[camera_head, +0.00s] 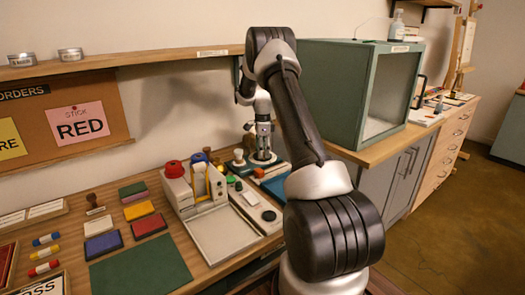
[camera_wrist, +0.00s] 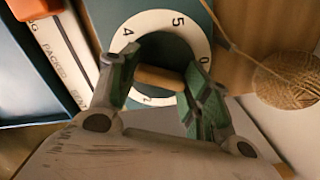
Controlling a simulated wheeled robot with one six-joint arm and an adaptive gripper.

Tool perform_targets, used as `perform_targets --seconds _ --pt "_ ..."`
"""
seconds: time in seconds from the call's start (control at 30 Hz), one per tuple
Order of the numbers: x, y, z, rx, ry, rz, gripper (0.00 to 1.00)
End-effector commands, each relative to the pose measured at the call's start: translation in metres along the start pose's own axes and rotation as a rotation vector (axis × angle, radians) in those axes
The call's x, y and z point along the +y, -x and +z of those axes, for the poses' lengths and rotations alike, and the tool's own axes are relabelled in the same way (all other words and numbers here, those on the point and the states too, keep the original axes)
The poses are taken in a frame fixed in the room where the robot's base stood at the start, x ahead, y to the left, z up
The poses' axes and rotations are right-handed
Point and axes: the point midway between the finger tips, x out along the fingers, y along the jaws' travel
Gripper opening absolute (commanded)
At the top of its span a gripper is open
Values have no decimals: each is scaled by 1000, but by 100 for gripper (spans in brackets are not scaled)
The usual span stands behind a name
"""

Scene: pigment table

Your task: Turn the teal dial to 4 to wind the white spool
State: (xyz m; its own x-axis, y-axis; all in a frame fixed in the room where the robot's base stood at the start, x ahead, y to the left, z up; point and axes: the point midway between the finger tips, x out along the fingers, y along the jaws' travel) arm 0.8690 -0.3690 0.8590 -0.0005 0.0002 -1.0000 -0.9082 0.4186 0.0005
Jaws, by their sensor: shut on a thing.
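The dial (camera_wrist: 152,24) shows in the wrist view as a white number ring around a dark teal centre. The figures 4, 5, 0 and 2 are readable; the rest is covered by my fingers. A wooden grip bar (camera_wrist: 158,78) crosses the dial's middle, lying nearly level in the picture. My gripper (camera_wrist: 162,80) is shut on this bar, one green-padded finger at each end. I cannot tell which figure the bar points to. In the head view my gripper (camera_head: 263,150) points down at the back of the table; the dial is not clear there. I cannot make out the white spool for certain.
A twine ball (camera_wrist: 287,80) lies right of the dial, its strand running up past it. A blue tray (camera_wrist: 28,75) and a lettered white strip (camera_wrist: 62,45) lie left. In the head view, a green cabinet (camera_head: 335,85) stands right of my gripper and a shelf (camera_head: 130,62) runs behind.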

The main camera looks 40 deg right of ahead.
Motion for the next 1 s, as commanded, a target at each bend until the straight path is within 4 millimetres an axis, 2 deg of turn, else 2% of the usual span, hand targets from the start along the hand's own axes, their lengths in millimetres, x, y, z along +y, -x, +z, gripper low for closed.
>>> perform_targets --seconds 0.5,0.73,1.0 --pt "-1 1 0 -1 -448 -4 24" --pt "-1 1 0 -1 -574 -4 24" --pt "-1 1 0 -1 -642 -4 24"
